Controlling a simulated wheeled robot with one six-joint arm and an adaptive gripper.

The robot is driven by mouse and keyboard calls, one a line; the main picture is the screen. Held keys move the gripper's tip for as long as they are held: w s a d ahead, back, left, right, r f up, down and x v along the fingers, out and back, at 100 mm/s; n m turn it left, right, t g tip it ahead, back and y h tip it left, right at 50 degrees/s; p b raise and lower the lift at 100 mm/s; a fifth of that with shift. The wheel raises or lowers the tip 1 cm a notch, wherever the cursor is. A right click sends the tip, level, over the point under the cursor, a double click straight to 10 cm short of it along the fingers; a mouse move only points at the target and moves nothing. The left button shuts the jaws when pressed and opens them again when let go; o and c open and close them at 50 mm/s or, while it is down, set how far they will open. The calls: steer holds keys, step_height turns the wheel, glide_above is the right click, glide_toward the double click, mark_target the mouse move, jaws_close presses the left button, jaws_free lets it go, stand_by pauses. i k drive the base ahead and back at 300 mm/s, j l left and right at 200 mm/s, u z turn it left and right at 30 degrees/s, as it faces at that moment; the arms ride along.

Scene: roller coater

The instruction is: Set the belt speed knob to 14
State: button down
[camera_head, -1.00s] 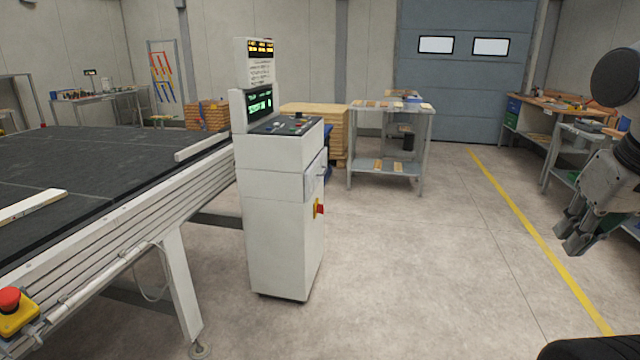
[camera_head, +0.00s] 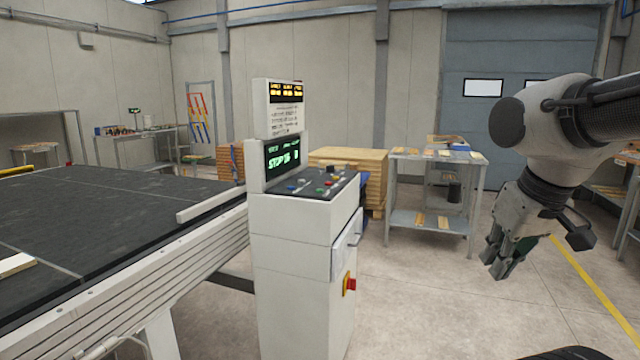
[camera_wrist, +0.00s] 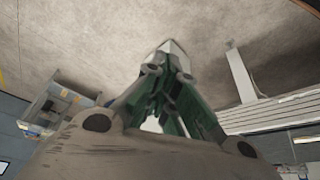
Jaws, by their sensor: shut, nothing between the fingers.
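The white control console (camera_head: 300,260) stands at the middle of the head view, beside the conveyor. Its sloped dark panel (camera_head: 318,183) carries several small coloured buttons and knobs; which one is the belt speed knob is too small to tell. A screen with green text (camera_head: 283,156) stands behind the panel, and yellow digits (camera_head: 286,91) glow on the display above. My gripper (camera_head: 497,268) hangs in the air to the right of the console, well apart from it, pointing down. It is shut and empty; its green-padded fingers also show in the wrist view (camera_wrist: 165,90).
The conveyor with a dark belt (camera_head: 110,215) fills the left. A red and yellow switch (camera_head: 349,284) and a handle stick out from the console's right side. A grey metal table (camera_head: 437,190) and a wooden stack (camera_head: 350,168) stand behind. The floor between console and gripper is clear.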

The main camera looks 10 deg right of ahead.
mark_target(329, 168)
steer(key=i+j+z, duration=0.1)
steer(key=i, duration=0.45)
steer(key=i+j+z, duration=0.1)
steer(key=i+j, duration=0.15)
steer(key=i, duration=0.25)
steer(key=i+j+z, duration=0.1)
steer(key=i+j, duration=0.15)
steer(key=i, duration=0.3)
steer(key=i+j+z, duration=0.1)
steer(key=i+j, duration=0.15)
steer(key=i, duration=0.25)
